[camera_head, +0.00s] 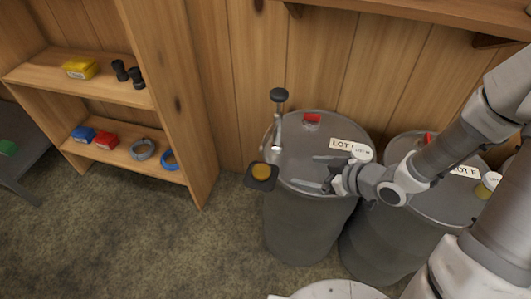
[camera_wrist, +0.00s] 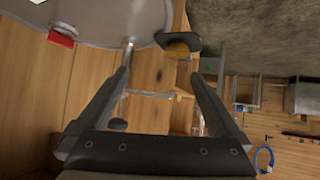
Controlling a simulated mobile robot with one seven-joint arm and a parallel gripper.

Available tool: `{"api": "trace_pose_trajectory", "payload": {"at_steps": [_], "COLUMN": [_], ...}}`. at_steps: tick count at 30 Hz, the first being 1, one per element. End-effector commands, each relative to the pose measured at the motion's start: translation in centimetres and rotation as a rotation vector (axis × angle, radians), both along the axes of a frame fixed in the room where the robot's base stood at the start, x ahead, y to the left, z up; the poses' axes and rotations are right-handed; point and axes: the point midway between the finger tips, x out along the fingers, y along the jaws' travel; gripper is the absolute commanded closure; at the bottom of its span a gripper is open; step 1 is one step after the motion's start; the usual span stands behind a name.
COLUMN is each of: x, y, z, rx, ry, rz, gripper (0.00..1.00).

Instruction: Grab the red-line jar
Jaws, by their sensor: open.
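I cannot make out a red line on any jar. A small amber jar with a white top (camera_head: 488,184) stands on the right-hand drum at the right edge of the head view. A white round top (camera_head: 362,152) shows by the left drum's label, mostly hidden by my wrist. My gripper (camera_head: 318,172) is over the left drum's lid, fingers apart and pointing left. In the wrist view my open gripper (camera_wrist: 160,73) has no jar clearly held between its fingers. An amber round piece on a dark holder (camera_head: 262,172) is at the left drum's edge, beyond my fingertips.
The left grey drum (camera_head: 305,225) carries an upright tap with a black knob (camera_head: 279,95) and a red block (camera_head: 312,118). The right drum (camera_head: 385,245) stands close beside it. A wooden shelf unit (camera_head: 130,100) is left. A wall shelf (camera_head: 440,12) overhangs. Floor at front left is clear.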

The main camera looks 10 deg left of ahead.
Motion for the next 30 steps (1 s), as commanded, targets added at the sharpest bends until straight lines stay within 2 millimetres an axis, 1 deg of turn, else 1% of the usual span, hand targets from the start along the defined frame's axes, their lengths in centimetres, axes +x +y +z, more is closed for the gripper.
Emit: {"api": "trace_pose_trajectory", "payload": {"at_steps": [1,3,8,11,21,25,30], "x": [-0.6,-1.1,-1.3,-0.8,2.2,2.9,3.4], "y": [0.8,1.6,3.0,4.3,10.0,11.4,12.2], "z": [-0.1,0.1,-0.1,-1.0,-4.5,-5.3,-5.7], "rx": [0.048,0.099,0.15,0.154,0.152,0.15,0.15], "ry": [0.003,-0.002,-0.007,-0.008,-0.008,-0.007,-0.008], "rz": [0.021,0.045,0.07,0.074,0.073,0.07,0.068], "gripper": [0.0,0.0,0.0,0.0,0.0,0.0,0.0]}}
